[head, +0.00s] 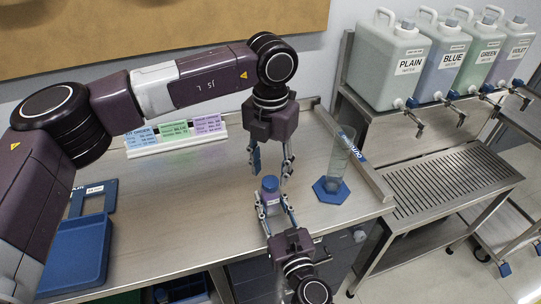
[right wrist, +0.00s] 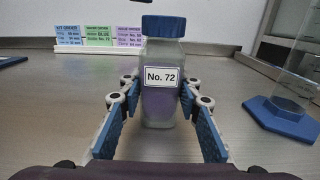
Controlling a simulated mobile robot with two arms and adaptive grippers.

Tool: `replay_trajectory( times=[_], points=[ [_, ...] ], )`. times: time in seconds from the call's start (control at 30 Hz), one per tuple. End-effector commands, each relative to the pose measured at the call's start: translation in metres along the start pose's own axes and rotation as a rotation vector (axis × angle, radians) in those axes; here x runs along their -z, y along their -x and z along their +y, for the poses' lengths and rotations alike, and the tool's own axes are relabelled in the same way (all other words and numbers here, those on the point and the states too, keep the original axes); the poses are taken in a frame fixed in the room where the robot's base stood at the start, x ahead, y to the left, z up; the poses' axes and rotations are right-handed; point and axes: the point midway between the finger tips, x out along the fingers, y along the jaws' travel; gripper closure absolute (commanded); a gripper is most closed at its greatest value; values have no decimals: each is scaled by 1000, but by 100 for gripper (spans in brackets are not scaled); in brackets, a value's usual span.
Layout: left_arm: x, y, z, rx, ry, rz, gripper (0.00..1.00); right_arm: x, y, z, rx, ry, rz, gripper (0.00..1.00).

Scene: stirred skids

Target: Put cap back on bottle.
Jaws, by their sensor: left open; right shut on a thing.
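The bottle (right wrist: 161,108) stands upright on the steel table, with a "No. 72" label and purple contents. The blue cap (right wrist: 164,26) sits level on its top; I cannot tell whether it is screwed tight. In the head view the cap (head: 270,183) hides much of the bottle (head: 271,198). My right gripper (head: 272,206) is shut on the bottle's sides from the front; its fingers also show in the right wrist view (right wrist: 158,118). My left gripper (head: 271,166) points down, open and empty, above and slightly behind the cap, apart from it.
A tall glass cylinder on a blue hexagonal base (head: 331,191) stands close on the right. A card holder (head: 176,137) lies at the back. A blue tray (head: 78,256) is at the left. Labelled jugs (head: 391,60) stand on a rack at right. The table between tray and bottle is clear.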

Motion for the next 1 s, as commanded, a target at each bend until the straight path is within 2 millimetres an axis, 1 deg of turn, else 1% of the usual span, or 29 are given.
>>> replay_trajectory(
  times=[0.03, 0.1, 0.2, 0.33, 0.57, 0.67, 0.97, 1.0],
  points=[
    [1, -8, 0, 1, 0, 2, 57, 0, 0, 0, 0, 0, 0, 100],
    [0, -16, 0, -1, 0, 1, 57, 0, 0, 0, 0, 0, 0, 100],
    [0, -24, 0, 0, 0, 0, 57, 0, 0, 0, 0, 0, 0, 100],
    [0, -29, 0, 1, 0, 0, 57, 0, 0, 0, 0, 0, 0, 100],
    [0, -30, 0, 0, 0, -1, 57, 0, 0, 0, 0, 0, 0, 100],
    [0, -29, 0, 0, 0, -1, 66, 0, 0, 0, 0, 0, 0, 100],
    [0, -29, 0, 0, 0, -1, 99, 0, 0, 0, 0, 0, 0, 100],
    [0, -29, 0, 0, 0, -1, 100, 0, 0, 0, 0, 0, 0, 100]
  ],
)
